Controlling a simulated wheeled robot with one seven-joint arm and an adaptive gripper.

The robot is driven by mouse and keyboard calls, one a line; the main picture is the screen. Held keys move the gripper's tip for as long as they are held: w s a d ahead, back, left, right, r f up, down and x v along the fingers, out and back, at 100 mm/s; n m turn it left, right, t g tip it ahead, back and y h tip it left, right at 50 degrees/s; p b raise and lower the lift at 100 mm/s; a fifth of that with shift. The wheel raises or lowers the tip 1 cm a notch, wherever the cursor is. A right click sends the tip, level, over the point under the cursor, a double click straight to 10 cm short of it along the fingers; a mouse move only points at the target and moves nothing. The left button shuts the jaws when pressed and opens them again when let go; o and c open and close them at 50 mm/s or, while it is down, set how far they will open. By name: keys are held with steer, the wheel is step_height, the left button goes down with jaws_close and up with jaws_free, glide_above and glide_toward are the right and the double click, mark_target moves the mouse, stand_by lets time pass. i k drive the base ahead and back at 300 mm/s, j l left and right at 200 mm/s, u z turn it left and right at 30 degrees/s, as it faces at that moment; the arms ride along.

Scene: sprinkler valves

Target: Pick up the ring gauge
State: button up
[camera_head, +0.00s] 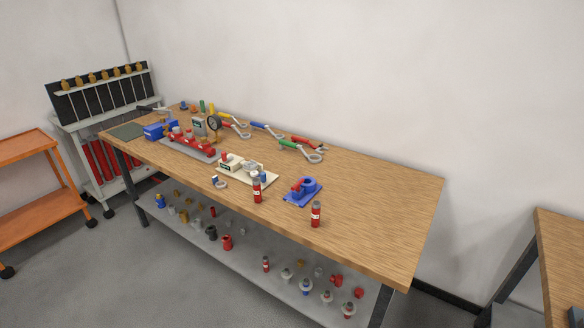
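My gripper does not show in this view.
Two red bottles (316,214) (257,190) stand nearby. A blue fixture (303,190) and a red manifold (192,141) are on the bench, with several looped tools behind. The bench's right end is clear. An orange cart (28,146) stands at left.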

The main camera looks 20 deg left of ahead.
mark_target(215, 181)
steer(key=j+z, duration=0.25)
steer(key=j, duration=0.2)
steer(key=j+z, duration=0.25)
steer(key=j, duration=0.2)
steer(key=j+z, duration=0.25)
steer(key=j, duration=0.25)
steer(key=j+z, duration=0.3)
steer(key=j, duration=0.15)
steer(key=k+j+z, duration=0.25)
steer(key=j, duration=0.15)
steer(key=j+z, duration=0.25)
steer(key=j, duration=0.15)
steer(key=k+j, duration=0.15)
steer(key=j, duration=0.25)
steer(key=k+j, duration=0.2)
steer(key=j, duration=0.15)
steer(key=k+j, duration=0.15)
steer(key=j, duration=0.25)
steer(key=k+j, duration=0.2)
steer(key=j, duration=0.2)
steer(key=k+j, duration=0.15)
steer(key=j, duration=0.2)
steer(key=k+j+z, duration=0.1)
steer(key=j, duration=0.3)
steer(key=k, duration=0.1)
